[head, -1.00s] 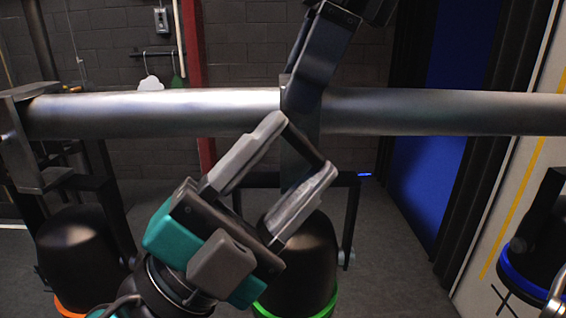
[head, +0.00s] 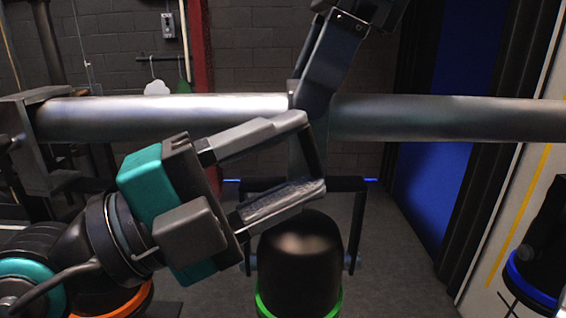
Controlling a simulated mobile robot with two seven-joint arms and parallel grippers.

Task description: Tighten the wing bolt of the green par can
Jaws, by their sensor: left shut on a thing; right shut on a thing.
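The green par can (head: 302,245) is a black can with a green rim, hanging in a black yoke (head: 352,184) below the pipe (head: 430,118). Its dark clamp (head: 310,152) sits on the pipe, partly hidden by my grippers. My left gripper (head: 315,152) comes in from the left at the clamp, its fingers to either side of a dark bar, which appears to be the wing bolt. The bolt's details are mostly hidden. My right gripper (head: 318,80) reaches down from the top and is shut at the upper side of the clamp; its contact is hard to see.
An orange-rimmed can (head: 135,300) is at the lower left, mostly behind my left arm. A blue-rimmed can (head: 532,275) hangs at the right edge. A metal bracket (head: 45,150) holds the pipe's left end. Room between the green and blue cans is free.

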